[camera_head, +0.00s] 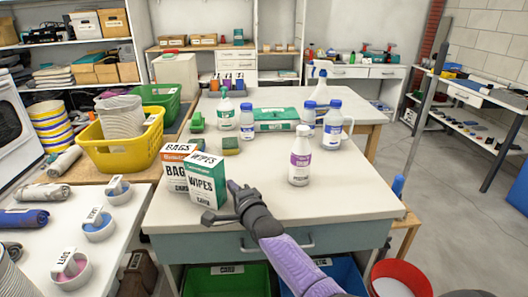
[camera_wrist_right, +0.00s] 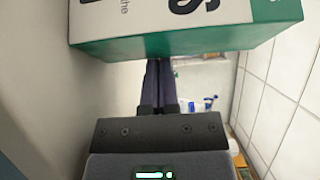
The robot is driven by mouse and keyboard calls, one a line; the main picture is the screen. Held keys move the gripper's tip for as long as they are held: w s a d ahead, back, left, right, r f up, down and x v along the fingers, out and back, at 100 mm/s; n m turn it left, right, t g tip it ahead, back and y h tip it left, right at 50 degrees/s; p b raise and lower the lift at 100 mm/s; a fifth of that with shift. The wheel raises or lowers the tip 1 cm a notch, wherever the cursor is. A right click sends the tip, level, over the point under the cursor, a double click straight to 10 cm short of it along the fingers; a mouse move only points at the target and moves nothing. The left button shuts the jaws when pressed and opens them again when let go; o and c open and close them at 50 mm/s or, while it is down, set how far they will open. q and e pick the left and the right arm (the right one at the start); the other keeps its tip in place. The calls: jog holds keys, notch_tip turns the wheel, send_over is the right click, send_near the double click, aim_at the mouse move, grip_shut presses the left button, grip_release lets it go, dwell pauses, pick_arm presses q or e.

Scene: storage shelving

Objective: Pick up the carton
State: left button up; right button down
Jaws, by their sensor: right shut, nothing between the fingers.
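Two cartons stand upright side by side on the white worktable. The green and white WIPES carton (camera_head: 205,184) is nearer to me, and the orange and white BAGS carton (camera_head: 174,170) is behind it to the left. My right gripper (camera_head: 233,190) is just right of the WIPES carton, low near the tabletop. In the right wrist view its two dark fingers (camera_wrist_right: 158,85) are together and empty. The green and white carton (camera_wrist_right: 190,38) fills the top of that view, past the fingertips; I cannot tell whether they touch it. My left gripper is not in view.
A white bottle with a purple label (camera_head: 300,158) stands right of the gripper. Several blue-capped bottles, a green case (camera_head: 276,119) and a sponge (camera_head: 231,145) are farther back. A yellow basket (camera_head: 118,145) is at the left. The table's front right is clear.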

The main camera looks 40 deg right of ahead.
aim_at(210, 195)
jog(key=a, duration=0.2)
jog(key=a+p, duration=0.2)
jog(key=a, duration=0.1)
jog(key=shift+s+a+r, duration=0.15)
jog(key=shift+s+a, duration=0.1)
jog(key=shift+a, duration=0.35)
jog(key=shift+f, duration=0.2)
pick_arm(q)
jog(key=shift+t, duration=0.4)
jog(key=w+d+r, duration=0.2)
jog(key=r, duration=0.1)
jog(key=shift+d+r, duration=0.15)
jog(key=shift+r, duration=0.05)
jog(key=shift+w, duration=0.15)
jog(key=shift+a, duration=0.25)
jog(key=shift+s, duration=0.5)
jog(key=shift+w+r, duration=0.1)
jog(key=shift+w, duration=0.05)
pick_arm(e)
jog(key=shift+s, duration=0.1)
